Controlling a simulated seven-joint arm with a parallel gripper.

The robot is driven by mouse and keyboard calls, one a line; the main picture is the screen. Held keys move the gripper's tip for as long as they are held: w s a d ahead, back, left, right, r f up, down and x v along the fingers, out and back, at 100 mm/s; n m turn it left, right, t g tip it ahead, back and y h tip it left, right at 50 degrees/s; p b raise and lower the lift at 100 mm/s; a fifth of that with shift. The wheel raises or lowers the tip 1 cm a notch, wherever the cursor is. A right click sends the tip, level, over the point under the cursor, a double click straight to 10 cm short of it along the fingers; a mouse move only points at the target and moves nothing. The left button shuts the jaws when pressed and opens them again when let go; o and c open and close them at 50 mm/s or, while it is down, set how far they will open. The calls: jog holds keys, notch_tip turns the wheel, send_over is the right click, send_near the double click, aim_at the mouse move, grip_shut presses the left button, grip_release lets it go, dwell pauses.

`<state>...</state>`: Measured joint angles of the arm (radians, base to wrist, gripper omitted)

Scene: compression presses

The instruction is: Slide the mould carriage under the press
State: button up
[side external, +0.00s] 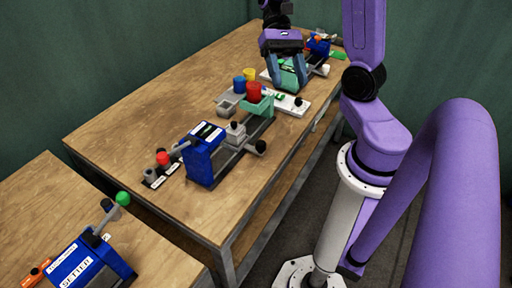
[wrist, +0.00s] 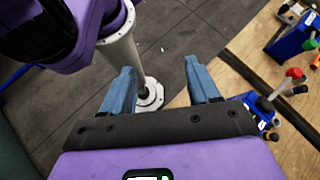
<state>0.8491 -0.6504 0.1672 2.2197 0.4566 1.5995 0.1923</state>
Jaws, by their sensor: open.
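A blue press (side external: 204,152) stands on the long wooden table, with a dark rail (side external: 250,140) running back from it. A small grey block with a black knob (side external: 236,134) sits on the rail just behind the press. It looks like the mould carriage, but I cannot tell for sure. A green tray-like part (side external: 259,106) lies further along the rail. My gripper (side external: 290,82) is above the table beyond the green part, fingers apart. In the wrist view my gripper (wrist: 160,70) is open and empty, with floor showing between its fingers.
Red (side external: 254,91), blue (side external: 239,84) and yellow (side external: 250,74) cylinders stand near the green part. A white strip (side external: 291,103) lies behind it. Another blue press (side external: 318,46) is at the far end, and one (side external: 80,262) is on the near table. The table's left side is clear.

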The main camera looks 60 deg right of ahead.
aim_at(257, 147)
jog(key=w+d+m+t+y, duration=0.3)
jog(key=d+m+t+y, duration=0.8)
jog(key=d+m, duration=0.4)
jog(key=shift+n+t+h, duration=0.4)
jog(key=shift+t+h, duration=0.2)
jog(key=f, duration=2.7)
jog(key=shift+w+d, duration=0.2)
jog(key=shift+a+f, duration=0.1)
jog(key=shift+f, duration=0.05)
jog(key=x, duration=1.7)
jog(key=shift+w+a, duration=0.1)
grip_shut()
jog(key=shift+a, duration=0.1)
